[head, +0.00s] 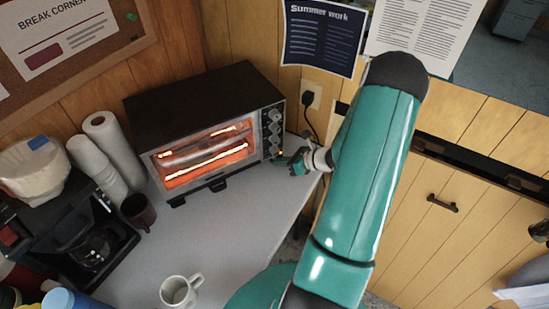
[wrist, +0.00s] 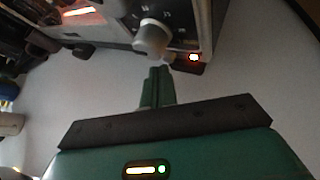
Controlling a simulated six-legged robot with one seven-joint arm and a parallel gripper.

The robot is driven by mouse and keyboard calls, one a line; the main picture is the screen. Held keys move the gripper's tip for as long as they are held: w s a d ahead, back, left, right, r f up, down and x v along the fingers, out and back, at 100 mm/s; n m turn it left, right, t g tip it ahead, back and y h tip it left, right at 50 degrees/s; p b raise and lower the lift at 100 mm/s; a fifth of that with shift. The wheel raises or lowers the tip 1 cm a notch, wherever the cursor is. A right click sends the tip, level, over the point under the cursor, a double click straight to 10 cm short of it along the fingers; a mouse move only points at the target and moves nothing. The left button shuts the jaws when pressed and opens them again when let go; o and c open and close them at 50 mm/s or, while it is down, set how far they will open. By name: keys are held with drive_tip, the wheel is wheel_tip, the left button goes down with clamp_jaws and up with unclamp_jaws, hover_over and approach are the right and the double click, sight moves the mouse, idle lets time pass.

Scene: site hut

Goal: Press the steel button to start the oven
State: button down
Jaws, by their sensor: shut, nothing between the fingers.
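The toaster oven (head: 190,95) stands on the counter against the wood wall, with its heating bars glowing orange behind the glass door. Its control panel with several knobs is on the right side of its front. My gripper (head: 279,161) is shut and empty, at the lower part of the panel. In the wrist view its fingertips (wrist: 158,72) are just below the knob. I cannot make out the steel button clearly; contact cannot be told.
A white mug (head: 178,292) stands at the front of the grey counter (head: 235,225). A dark mug (head: 138,212), paper cups and a coffee maker (head: 85,240) are to the left. A plug and cord (head: 309,108) hang right of the oven. The counter before the oven is clear.

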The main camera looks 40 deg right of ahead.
drive_tip(key=shift+s, duration=0.5)
drive_tip(key=shift+s+a, duration=0.25)
drive_tip(key=shift+s, duration=1)
drive_tip(key=shift+s+a, duration=0.25)
drive_tip(key=shift+s, duration=1)
drive_tip(key=w+a+r+n+g, duration=0.1)
drive_tip(key=a+r+n+g, duration=0.7)
drive_tip(key=a+r+n, duration=0.95)
drive_tip(key=s+a+r+n+t+h, duration=0.1)
drive_tip(key=s+a+r+n+h, duration=0.2)
drive_tip(key=r+n, duration=0.4)
drive_tip(key=s+a+r+n+t+h, duration=0.1)
drive_tip(key=s+a+r+n+h, duration=0.1)
drive_tip(key=s+a+r+n, duration=0.4)
drive_tip(key=shift+s+a+r+n+t+h, duration=0.25)
drive_tip(key=shift+a+r+n+h, duration=0.2)
drive_tip(key=shift+r+n, duration=0.65)
